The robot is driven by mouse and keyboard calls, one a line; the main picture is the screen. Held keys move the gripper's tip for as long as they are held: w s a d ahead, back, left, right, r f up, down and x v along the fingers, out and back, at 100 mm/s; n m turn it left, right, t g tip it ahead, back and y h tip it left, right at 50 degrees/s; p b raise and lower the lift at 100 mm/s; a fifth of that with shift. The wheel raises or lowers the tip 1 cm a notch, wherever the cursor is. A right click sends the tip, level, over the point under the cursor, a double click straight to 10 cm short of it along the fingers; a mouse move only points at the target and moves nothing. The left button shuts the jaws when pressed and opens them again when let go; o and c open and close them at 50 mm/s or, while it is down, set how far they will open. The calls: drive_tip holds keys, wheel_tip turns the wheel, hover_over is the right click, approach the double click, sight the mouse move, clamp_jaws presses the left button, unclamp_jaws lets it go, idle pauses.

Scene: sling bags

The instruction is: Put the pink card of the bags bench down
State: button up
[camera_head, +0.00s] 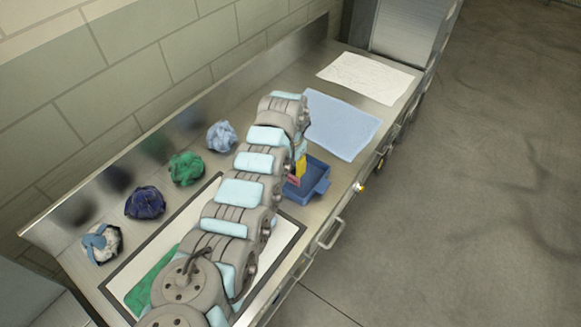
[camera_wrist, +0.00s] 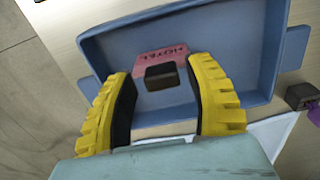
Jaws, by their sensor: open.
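The pink card (camera_wrist: 158,60) with dark lettering that appears to read "HOTEL" is in the blue tray (camera_wrist: 185,25) in the wrist view. A dark brown block (camera_wrist: 161,77) sits at its lower part. Whether the card lies flat or stands tilted is unclear. My gripper (camera_wrist: 160,70) has its yellow fingers apart, one on each side of the block, with visible gaps. In the head view my gripper (camera_head: 300,167) is over the tray (camera_head: 314,184) at the bench's front side; a little pink shows there, and my arm hides part of the tray.
The metal bench (camera_head: 255,98) carries several crumpled cloths along its back: light blue (camera_head: 221,136), green (camera_head: 186,168), dark blue (camera_head: 145,202) and grey-white (camera_head: 101,243). A flat blue cloth (camera_head: 345,127) and white sheet (camera_head: 366,77) lie beyond the tray. A dark-framed mat (camera_head: 287,236) is under my arm.

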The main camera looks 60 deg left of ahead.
wheel_tip(320, 180, up, 12)
idle(0.6)
drive_tip(key=shift+w+f, duration=0.1)
